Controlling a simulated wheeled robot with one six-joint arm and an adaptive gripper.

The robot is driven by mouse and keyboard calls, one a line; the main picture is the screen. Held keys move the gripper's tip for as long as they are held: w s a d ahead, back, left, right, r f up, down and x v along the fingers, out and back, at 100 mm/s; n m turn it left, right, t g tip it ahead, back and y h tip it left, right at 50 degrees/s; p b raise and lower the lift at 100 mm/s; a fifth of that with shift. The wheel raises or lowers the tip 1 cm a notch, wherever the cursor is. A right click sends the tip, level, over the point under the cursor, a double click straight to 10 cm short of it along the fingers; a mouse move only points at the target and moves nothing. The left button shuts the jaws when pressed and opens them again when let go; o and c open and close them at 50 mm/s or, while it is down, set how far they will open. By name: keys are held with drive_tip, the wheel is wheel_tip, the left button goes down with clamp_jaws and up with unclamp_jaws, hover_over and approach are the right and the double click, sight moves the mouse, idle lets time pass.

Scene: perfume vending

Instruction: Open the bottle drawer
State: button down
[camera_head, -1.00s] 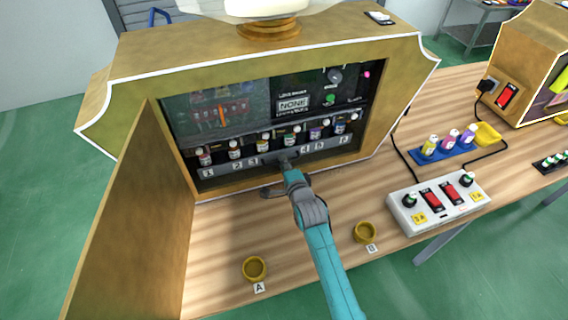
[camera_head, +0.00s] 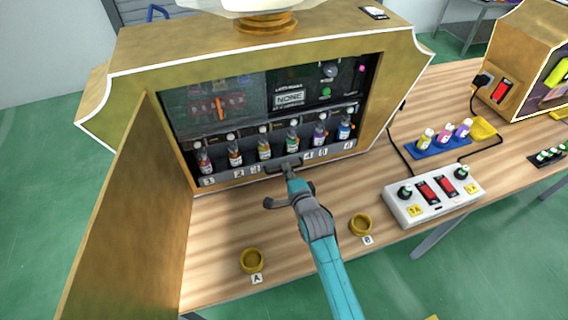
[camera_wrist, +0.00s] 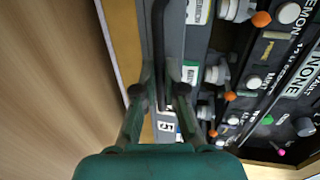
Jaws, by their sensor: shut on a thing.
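The bottle drawer (camera_head: 223,178) is a grey, numbered tray front at the bottom of the open wooden cabinet (camera_head: 130,75). It is pulled out part way and holds several upright bottles (camera_head: 264,147) with coloured labels. My gripper (camera_head: 287,168) is at the middle of the drawer front, shut on its dark bar handle (camera_head: 271,167). In the wrist view my gripper (camera_wrist: 158,92) has a finger on each side of the handle (camera_wrist: 158,40). The drawer front (camera_wrist: 172,30) runs alongside, and the bottles lie to the right of it.
The cabinet's wooden door (camera_head: 135,220) stands open at the left. Two yellow rings, one by label A (camera_head: 252,261) and one by label B (camera_head: 361,224), sit on the table in front. A white switch box (camera_head: 433,195) and a blue bottle tray (camera_head: 445,147) stand at the right.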

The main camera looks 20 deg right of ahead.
drive_tip(key=v, duration=0.4)
drive_tip(key=f+v, duration=0.1)
drive_tip(key=v, duration=0.2)
drive_tip(key=f+v, duration=0.1)
drive_tip(key=v, duration=0.3)
drive_tip(key=shift+s+f, duration=0.15)
drive_tip(key=shift+s, duration=0.45)
drive_tip(key=c, duration=1.5)
unclamp_jaws()
drive_tip(key=shift+c, duration=0.2)
drive_tip(key=v, duration=1.2)
